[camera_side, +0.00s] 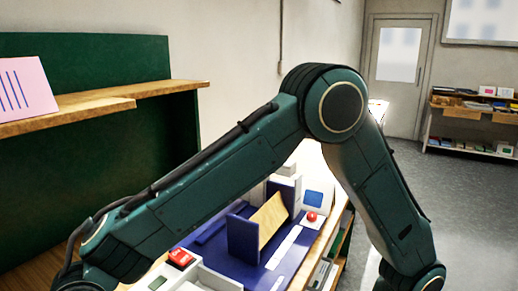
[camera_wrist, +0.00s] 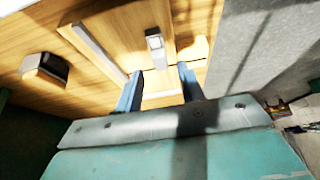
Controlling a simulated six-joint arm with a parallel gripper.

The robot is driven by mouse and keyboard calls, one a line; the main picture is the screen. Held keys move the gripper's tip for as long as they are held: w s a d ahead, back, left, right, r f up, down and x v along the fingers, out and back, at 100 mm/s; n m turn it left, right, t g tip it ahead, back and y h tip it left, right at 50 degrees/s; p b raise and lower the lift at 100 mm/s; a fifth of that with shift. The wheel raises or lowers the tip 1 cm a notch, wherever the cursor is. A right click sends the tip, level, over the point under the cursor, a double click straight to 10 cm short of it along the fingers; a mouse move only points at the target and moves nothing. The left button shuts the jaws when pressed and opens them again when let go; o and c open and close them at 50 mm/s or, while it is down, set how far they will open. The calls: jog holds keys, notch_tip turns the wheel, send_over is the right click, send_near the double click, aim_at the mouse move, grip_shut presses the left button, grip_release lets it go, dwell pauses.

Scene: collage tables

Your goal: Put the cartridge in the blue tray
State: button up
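My gripper (camera_wrist: 160,69) is open in the wrist view, with two blue-grey fingers apart over a pale wooden surface and nothing visibly held between them. It is outside the side view. A small pale upright piece with a grey top (camera_wrist: 154,40) stands beyond the gap between the fingertips. A dark-topped block (camera_wrist: 45,70) sits to the left. I cannot tell whether either is the cartridge. In the side view, a blue base (camera_side: 215,256) with upright blue walls lies on the table, partly hidden by my arm; I cannot tell whether it is the blue tray.
A slanted wooden panel (camera_side: 270,218) stands among the blue walls. A red button (camera_side: 311,217) and a red-topped device (camera_side: 180,258) flank the base. A long pale strip (camera_wrist: 95,50) lies left of my fingers. Shelves (camera_side: 470,120) stand far right; grey floor is clear.

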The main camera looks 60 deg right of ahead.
jog(key=v, duration=0.9)
jog(key=shift+r, duration=0.2)
jog(key=shift+d, duration=0.1)
jog(key=d+r+m+t+h, duration=0.15)
jog(key=d+r+m, duration=0.25)
jog(key=d, duration=0.7)
jog(key=d+r+m+t, duration=0.2)
jog(key=d+r+m, duration=0.15)
jog(key=d, duration=0.75)
jog(key=s+d+f+m+t+h, duration=0.1)
jog(key=s+d+m+h, duration=0.1)
jog(key=s+d+m, duration=0.3)
jog(key=s+d+f+m+t+h, duration=0.1)
jog(key=s+d+m, duration=0.4)
jog(key=d, duration=0.8)
jog(key=s, duration=0.2)
jog(key=shift+s+f+h, duration=0.3)
jog(key=shift+s+h, duration=0.05)
jog(key=shift+s, duration=0.05)
jog(key=shift+o, duration=0.5)
jog(key=shift+d+m, duration=0.1)
jog(key=shift+m, duration=0.15)
